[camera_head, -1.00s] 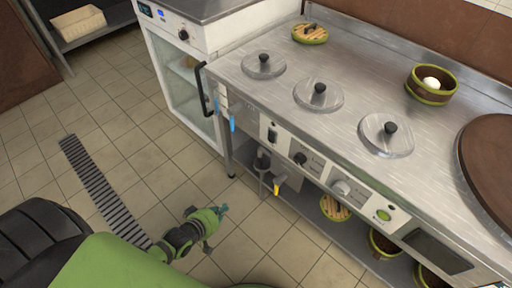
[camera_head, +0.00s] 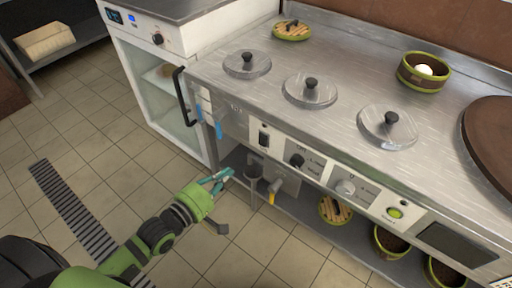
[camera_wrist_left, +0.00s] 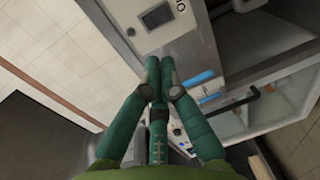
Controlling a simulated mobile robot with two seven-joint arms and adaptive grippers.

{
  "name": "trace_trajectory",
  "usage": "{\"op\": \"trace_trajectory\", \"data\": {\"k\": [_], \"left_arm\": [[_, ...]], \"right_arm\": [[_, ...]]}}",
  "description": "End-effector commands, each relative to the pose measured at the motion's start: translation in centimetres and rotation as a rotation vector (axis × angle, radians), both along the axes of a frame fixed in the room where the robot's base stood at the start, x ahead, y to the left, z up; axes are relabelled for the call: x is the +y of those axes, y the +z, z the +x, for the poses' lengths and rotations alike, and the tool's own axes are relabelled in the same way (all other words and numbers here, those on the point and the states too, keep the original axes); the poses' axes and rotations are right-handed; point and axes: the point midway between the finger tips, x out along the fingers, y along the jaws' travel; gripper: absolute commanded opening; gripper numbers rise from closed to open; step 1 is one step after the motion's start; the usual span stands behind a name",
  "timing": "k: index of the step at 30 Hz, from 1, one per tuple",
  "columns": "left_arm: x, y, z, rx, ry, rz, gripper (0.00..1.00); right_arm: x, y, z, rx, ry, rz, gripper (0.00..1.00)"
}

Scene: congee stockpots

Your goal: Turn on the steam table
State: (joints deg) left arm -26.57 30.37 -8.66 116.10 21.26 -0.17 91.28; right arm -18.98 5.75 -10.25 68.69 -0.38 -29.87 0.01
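The steam table (camera_head: 250,95) is a long steel counter with round lidded wells. Its front panel carries a black rocker switch (camera_head: 264,138), a black knob (camera_head: 297,160), a silver knob (camera_head: 345,187) and a lit green button (camera_head: 394,213). My left gripper (camera_head: 226,175) is in front of the table's left end, lower than the panel and apart from the switch. In the left wrist view its fingertips (camera_wrist_left: 159,68) are together with nothing between them. The switch (camera_wrist_left: 157,16) shows there beyond the tips, near the top edge. My right gripper is out of view.
Blue-handled levers (camera_head: 218,130) and a yellow-handled valve (camera_head: 273,187) stick out from the table's front. A white glass-door cabinet (camera_head: 170,115) with a black handle stands to the left. Pots (camera_head: 391,242) sit on the lower shelf. The tiled floor is open.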

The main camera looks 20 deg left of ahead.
Motion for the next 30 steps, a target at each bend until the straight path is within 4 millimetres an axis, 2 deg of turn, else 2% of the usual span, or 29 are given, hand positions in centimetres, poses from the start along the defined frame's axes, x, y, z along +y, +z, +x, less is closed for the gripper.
{"op": "trace_trajectory", "data": {"k": [5, 15, 21, 30], "left_arm": [[-0.7, -0.2, 2.0, -0.005, 0.000, -0.002, 0.00], [-3.0, -1.2, 8.3, -0.004, 0.000, 0.000, 0.00], [-4.1, -1.5, 11.3, -0.003, 0.000, 0.001, 0.00], [-4.7, -1.7, 12.8, 0.001, 0.000, 0.001, 0.00]], "right_arm": [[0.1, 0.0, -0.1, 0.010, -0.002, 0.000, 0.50], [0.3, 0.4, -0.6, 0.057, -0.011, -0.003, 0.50], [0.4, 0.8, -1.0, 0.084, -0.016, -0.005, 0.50], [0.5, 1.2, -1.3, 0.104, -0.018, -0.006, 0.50]]}}
